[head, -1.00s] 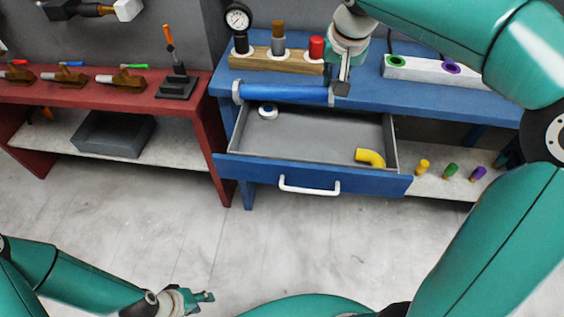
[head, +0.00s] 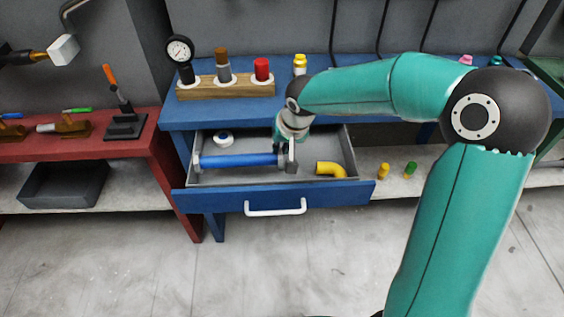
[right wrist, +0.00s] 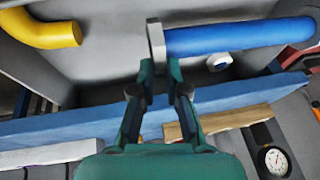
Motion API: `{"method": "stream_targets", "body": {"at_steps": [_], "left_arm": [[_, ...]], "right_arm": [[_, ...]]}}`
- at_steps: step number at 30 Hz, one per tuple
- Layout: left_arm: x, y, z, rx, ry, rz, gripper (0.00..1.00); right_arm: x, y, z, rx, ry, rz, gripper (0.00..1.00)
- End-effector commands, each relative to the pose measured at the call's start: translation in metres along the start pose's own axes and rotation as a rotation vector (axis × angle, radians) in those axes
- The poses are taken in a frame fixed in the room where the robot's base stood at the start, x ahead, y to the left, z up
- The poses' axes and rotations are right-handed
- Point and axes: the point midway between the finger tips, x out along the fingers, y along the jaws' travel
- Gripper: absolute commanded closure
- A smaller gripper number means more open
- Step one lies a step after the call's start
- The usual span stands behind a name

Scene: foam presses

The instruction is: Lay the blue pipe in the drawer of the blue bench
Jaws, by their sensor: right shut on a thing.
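The blue pipe (head: 240,160) has grey flanges at its ends. It lies level, left to right, over the open grey drawer (head: 318,184) of the blue bench (head: 190,118). I cannot tell whether it touches the drawer floor. My right gripper (head: 287,158) is shut on the pipe's right end. In the right wrist view the fingers (right wrist: 158,78) meet at the pale flange of the pipe (right wrist: 235,37). My left gripper is out of view.
In the drawer are a yellow elbow (head: 329,169) at the right and a white round piece (head: 223,138) at the back left. A wooden block with several plugs (head: 225,90) and a gauge (head: 179,52) stand on the bench top. The red bench (head: 140,145) is at the left.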

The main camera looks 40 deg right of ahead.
Motion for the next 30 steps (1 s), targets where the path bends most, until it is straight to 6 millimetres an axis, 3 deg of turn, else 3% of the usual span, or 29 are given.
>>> {"method": "stream_targets", "body": {"at_steps": [8, 15, 23, 24, 27, 30], "left_arm": [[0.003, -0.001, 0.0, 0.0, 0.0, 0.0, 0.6], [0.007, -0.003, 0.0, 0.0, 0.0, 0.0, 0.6], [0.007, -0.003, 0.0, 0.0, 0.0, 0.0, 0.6], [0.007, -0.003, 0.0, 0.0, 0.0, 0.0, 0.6], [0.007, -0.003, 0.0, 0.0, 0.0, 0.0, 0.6], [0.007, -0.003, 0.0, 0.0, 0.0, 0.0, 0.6]], "right_arm": [[0.02, 0.003, 0.006, 0.002, 0.004, -0.001, 1.0], [0.049, 0.009, 0.017, 0.001, 0.002, 0.0, 1.0], [0.053, 0.009, 0.018, 0.001, 0.005, -0.002, 1.0], [0.054, 0.01, 0.02, -0.001, 0.0, 0.0, 0.85], [0.054, 0.01, 0.02, 0.0, 0.0, 0.0, 0.69], [0.053, 0.01, 0.02, 0.0, 0.001, 0.0, 0.62]]}}
